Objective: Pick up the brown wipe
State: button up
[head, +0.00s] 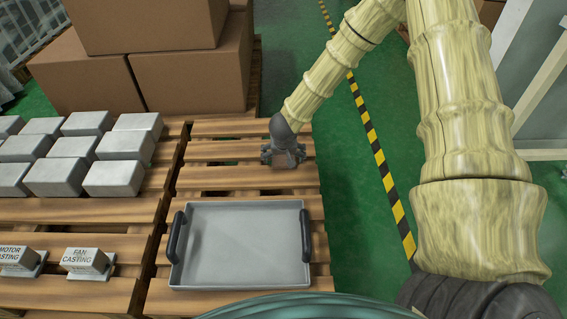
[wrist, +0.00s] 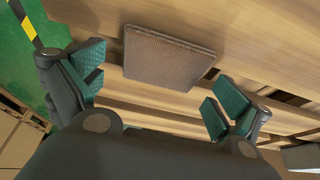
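The brown wipe (wrist: 167,57) is a flat, square, finely textured pad lying on the pallet slats, seen whole in the wrist view. In the head view my gripper (head: 283,157) is low over the pallet and hides most of the wipe. In the wrist view my gripper (wrist: 154,88) has its two green-padded fingers spread wide, one to each side of the wipe's near edge. There is nothing between the pads, and the wipe lies beyond the fingertips.
A grey tray (head: 240,246) with dark handles lies on the pallet nearer me. Several grey blocks (head: 128,146) and labelled castings (head: 88,260) sit to the left. Brown cartons (head: 190,78) are stacked at the back left. Green floor with a striped line (head: 384,171) runs at right.

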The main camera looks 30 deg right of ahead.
aim_at(283, 158)
jog(key=c, duration=0.8)
jog(key=shift+r+p, duration=0.4)
jog(key=shift+r, duration=0.05)
notch_tip(283, 158, up, 3)
jog(key=shift+p, duration=1.05)
jog(key=s+a+p, duration=0.1)
jog(key=s+a, duration=0.1)
jog(key=s, duration=0.2)
jog(key=s+a+p, duration=0.1)
jog(key=s+a, duration=0.1)
jog(key=s, duration=0.3)
jog(key=s+a+r+p, duration=0.1)
jog(key=s+a, duration=0.2)
jog(key=s, duration=0.2)
jog(key=shift+s+p, duration=0.2)
jog(key=shift+p, duration=0.2)
jog(key=shift+o, duration=0.4)
